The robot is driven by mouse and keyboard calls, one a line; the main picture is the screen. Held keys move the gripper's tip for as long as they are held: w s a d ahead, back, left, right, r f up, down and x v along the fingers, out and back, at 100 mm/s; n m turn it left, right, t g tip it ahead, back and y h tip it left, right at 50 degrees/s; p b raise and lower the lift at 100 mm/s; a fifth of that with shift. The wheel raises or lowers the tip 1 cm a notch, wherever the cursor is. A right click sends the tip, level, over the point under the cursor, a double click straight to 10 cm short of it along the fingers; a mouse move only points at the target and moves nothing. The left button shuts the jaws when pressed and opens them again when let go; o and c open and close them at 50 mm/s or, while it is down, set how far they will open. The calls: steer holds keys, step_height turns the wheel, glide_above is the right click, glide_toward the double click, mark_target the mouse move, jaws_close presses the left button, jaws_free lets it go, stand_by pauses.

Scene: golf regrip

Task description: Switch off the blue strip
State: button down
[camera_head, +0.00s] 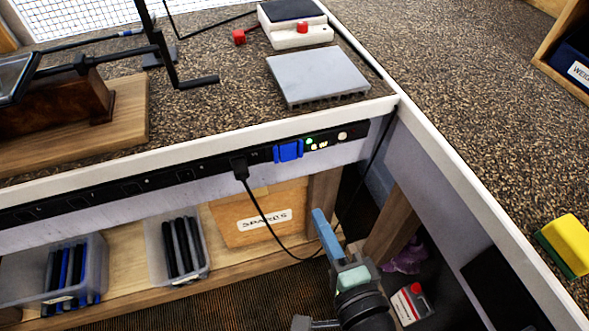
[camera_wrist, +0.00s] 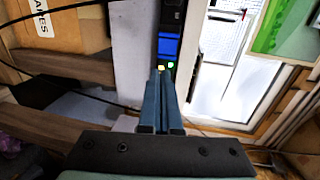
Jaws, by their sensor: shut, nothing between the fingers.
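A long black power strip (camera_head: 130,188) runs along the bench's front face under the white edge. A blue piece (camera_head: 289,150) sits on it, with a black plug (camera_head: 239,166) to its left. Right of the blue piece are a lit green light (camera_head: 309,141) and small pale round parts (camera_head: 342,136). My gripper (camera_head: 319,214) is below and in front of the strip, fingers together and empty. In the wrist view the blue piece (camera_wrist: 168,47) lies just beyond the fingertips (camera_wrist: 162,74), near a green light and a yellowish one. The fingertips partly cover the strip; contact cannot be told.
A black cable (camera_head: 262,215) hangs from the plug. Below are a cardboard box marked SPARES (camera_head: 262,213) and clear bins (camera_head: 178,245). A grey block (camera_head: 317,78) and a white device (camera_head: 296,25) stand on the bench. A yellow sponge (camera_head: 567,241) lies at right.

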mark_target(290, 160)
steer(key=shift+w, duration=0.15)
steer(key=x, duration=1.4)
steer(key=shift+f, duration=0.1)
steer(key=shift+b, duration=0.95)
